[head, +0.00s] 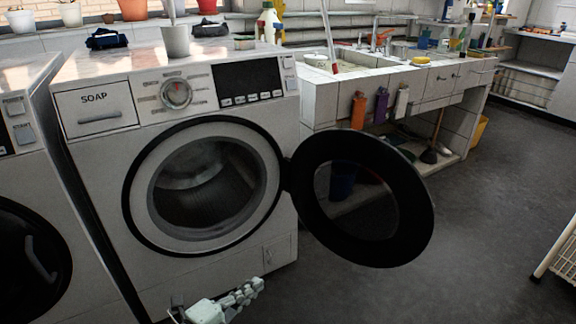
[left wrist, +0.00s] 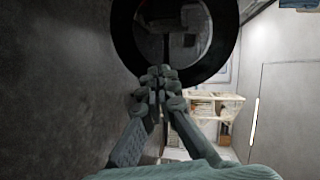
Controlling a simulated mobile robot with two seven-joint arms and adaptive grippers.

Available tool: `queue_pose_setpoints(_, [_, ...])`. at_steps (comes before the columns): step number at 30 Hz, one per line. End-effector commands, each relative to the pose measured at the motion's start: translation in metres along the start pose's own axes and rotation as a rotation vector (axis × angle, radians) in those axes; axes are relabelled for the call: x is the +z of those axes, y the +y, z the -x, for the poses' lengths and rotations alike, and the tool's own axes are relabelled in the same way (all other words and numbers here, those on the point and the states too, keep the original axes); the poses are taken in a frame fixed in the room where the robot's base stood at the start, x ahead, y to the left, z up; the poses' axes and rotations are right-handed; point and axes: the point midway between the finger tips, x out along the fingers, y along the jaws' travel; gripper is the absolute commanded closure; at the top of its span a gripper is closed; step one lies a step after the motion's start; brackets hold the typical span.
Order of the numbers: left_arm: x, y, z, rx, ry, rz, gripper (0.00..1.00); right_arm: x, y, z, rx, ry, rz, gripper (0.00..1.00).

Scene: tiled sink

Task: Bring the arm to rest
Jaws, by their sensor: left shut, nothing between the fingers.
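My left gripper (head: 244,293) is low in the head view, in front of the washing machine (head: 283,225) and below its round opening. It is shut and empty. In the left wrist view its closed fingers (left wrist: 158,80) point toward a dark round ring, which looks like the open door (left wrist: 222,58). In the head view the black-rimmed door (head: 412,215) stands swung open to the right, and the drum (head: 205,185) looks empty. My right gripper is not in view.
A second washing machine (head: 22,175) stands close on the left. A tiled sink counter (head: 320,100) is behind the open door, with bottles hanging on its front. A white rack (head: 556,250) is at the right edge. The grey floor (head: 480,220) between is clear.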

Motion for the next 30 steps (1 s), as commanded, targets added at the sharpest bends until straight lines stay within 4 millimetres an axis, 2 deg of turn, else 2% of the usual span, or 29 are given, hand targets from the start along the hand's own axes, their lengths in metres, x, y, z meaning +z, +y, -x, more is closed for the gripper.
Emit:
queue_pose_setpoints(1, [0.023,0.004,0.008,0.011,-0.085,0.061,1.0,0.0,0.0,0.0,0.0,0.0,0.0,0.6])
queue_pose_setpoints(5, [0.092,0.021,0.039,0.049,-0.344,0.244,1.0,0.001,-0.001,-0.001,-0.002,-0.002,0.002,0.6])
queue_pose_setpoints(6, [0.114,0.03,0.054,0.066,-0.436,0.309,1.0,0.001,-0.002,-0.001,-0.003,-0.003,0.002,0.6])
queue_pose_setpoints(8, [0.146,0.046,0.082,0.096,-0.578,0.412,1.0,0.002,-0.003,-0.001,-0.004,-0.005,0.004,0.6])
queue_pose_setpoints(9, [0.164,0.059,0.103,0.119,-0.673,0.479,1.0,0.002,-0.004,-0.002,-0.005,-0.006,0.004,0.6])
queue_pose_setpoints(13, [0.201,0.096,0.168,0.189,-0.929,0.662,1.0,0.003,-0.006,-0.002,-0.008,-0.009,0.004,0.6])
queue_pose_setpoints(18, [0.217,0.132,0.238,0.273,-1.166,0.83,1.0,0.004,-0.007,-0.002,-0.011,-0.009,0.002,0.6])
queue_pose_setpoints(26, [0.212,0.167,0.32,0.387,-1.426,1.01,1.0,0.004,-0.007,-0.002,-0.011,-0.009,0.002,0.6])
queue_pose_setpoints(27, [0.204,0.173,0.32,0.397,-1.437,1.046,1.0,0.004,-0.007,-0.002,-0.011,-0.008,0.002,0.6])
queue_pose_setpoints(30, [0.175,0.189,0.301,0.397,-1.415,1.138,1.0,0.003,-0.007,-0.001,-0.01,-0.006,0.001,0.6])
